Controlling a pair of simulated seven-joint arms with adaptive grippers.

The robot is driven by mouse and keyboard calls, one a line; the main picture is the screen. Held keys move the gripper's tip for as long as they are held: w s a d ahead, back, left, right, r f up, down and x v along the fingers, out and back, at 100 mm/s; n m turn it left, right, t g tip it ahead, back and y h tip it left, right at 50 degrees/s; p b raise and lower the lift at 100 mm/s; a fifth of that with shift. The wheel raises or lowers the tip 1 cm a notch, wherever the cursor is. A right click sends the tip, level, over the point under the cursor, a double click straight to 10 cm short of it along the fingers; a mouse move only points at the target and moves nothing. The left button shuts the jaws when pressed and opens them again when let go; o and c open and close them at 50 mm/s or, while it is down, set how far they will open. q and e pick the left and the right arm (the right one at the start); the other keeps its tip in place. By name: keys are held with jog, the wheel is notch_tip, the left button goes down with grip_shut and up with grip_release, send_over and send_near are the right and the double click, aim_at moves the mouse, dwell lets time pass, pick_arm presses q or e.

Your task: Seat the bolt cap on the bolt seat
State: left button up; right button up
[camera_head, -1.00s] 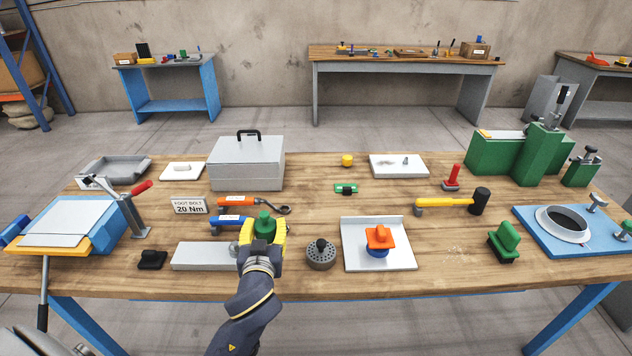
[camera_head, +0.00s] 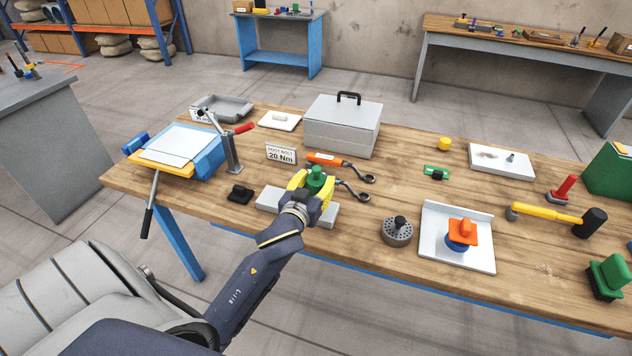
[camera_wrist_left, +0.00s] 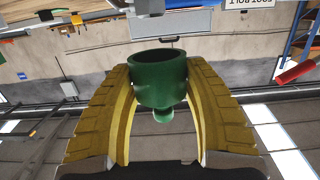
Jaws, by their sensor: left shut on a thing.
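A green cap (camera_head: 316,178), which I take for the bolt cap, is held between the yellow fingers of my left gripper (camera_head: 314,188). In the left wrist view the cap (camera_wrist_left: 160,80) is a round hollow cup with a small knob, pinched by the left gripper (camera_wrist_left: 160,95) on both sides. In the head view the gripper covers part of a flat grey plate (camera_head: 268,199) on the bench. I cannot tell whether the cap touches it. No bolt seat can be made out clearly; the gripper hides the plate's middle. My right gripper is not in view.
The wooden bench (camera_head: 350,240) holds a grey lidded box (camera_head: 343,128), a sign (camera_head: 281,154), an orange-handled wrench (camera_head: 330,160), a black block (camera_head: 240,194), a round grey holed block (camera_head: 397,232) and a white tray (camera_head: 470,262).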

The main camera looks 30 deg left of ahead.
pick_arm(q)
jog(key=shift+f, duration=0.1)
jog(key=shift+f, duration=1.85)
jog(key=shift+f, duration=1.65)
dwell(3.3)
jog(key=o, duration=1.4)
jog(key=shift+c, duration=0.2)
jog(key=o, duration=0.5)
jog(key=shift+r, duration=0.1)
jog(key=shift+o, duration=0.3)
